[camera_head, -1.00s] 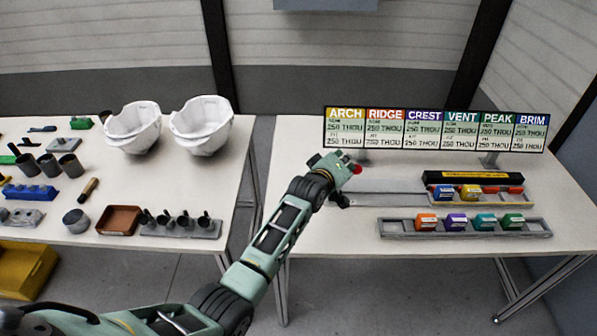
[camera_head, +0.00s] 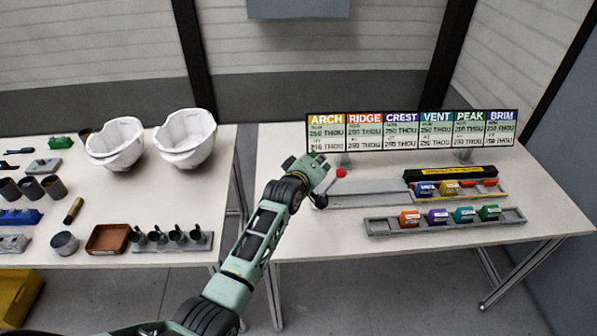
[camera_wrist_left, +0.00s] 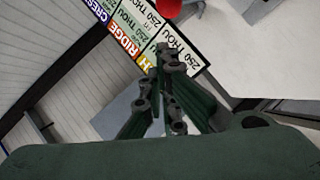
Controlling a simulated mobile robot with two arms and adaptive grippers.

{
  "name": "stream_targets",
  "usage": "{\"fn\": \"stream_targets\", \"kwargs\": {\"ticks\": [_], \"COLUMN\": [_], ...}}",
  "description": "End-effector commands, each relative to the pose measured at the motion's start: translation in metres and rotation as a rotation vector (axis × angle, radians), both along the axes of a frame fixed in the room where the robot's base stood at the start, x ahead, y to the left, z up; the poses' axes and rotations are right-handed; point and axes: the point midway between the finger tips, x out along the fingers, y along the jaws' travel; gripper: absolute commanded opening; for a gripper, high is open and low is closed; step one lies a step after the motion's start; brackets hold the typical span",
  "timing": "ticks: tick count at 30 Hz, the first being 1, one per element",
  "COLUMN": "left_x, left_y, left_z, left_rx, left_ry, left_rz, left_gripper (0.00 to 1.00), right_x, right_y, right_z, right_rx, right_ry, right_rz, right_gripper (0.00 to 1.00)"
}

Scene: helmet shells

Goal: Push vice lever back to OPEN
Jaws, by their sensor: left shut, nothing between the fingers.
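A red ball knob (camera_head: 341,173), which looks like the end of the vice lever, shows at the left end of a long grey rail (camera_head: 370,199) on the right-hand table. My left gripper (camera_head: 318,172) is just left of the knob, shut and empty. The left wrist view shows its dark fingers (camera_wrist_left: 168,62) together, with the red knob (camera_wrist_left: 168,8) at the top edge, apart from them. The vice body and the rest of the lever are largely hidden by my gripper and arm. Whether the gripper touches the lever I cannot tell. My right gripper is out of view.
A sign board (camera_head: 412,132) with coloured headings stands behind the rail. A nearer tray (camera_head: 375,228) holds several coloured blocks, and a black bar (camera_head: 450,174) lies behind. White helmet shells (camera_head: 186,140) and parts stand on the left table, across a gap.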

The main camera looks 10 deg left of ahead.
Motion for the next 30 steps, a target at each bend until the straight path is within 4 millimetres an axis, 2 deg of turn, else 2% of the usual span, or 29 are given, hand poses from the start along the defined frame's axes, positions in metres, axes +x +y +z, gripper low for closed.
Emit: {"fn": "stream_targets", "kwargs": {"ticks": [1,7,16,21,30], "left_x": [-0.009,-0.035,-0.073,-0.085,-0.088], "left_y": [0.001,0.006,0.014,0.016,0.017], "left_z": [-0.004,0.006,0.021,0.026,0.028], "left_rx": [-0.001,-0.001,-0.001,0.000,0.001], "left_ry": [0.003,0.002,0.003,0.003,0.004], "left_rz": [0.000,-0.001,0.000,-0.001,0.000], "left_gripper": [0.00,0.00,0.00,0.00,0.00], "right_x": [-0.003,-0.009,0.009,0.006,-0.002], "right_y": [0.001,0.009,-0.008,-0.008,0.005], "right_z": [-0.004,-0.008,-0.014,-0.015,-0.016], "right_rx": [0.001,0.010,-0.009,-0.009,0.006], "right_ry": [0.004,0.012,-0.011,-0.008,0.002], "right_rz": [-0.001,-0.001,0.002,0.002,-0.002], "right_gripper": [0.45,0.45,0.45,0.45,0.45]}}
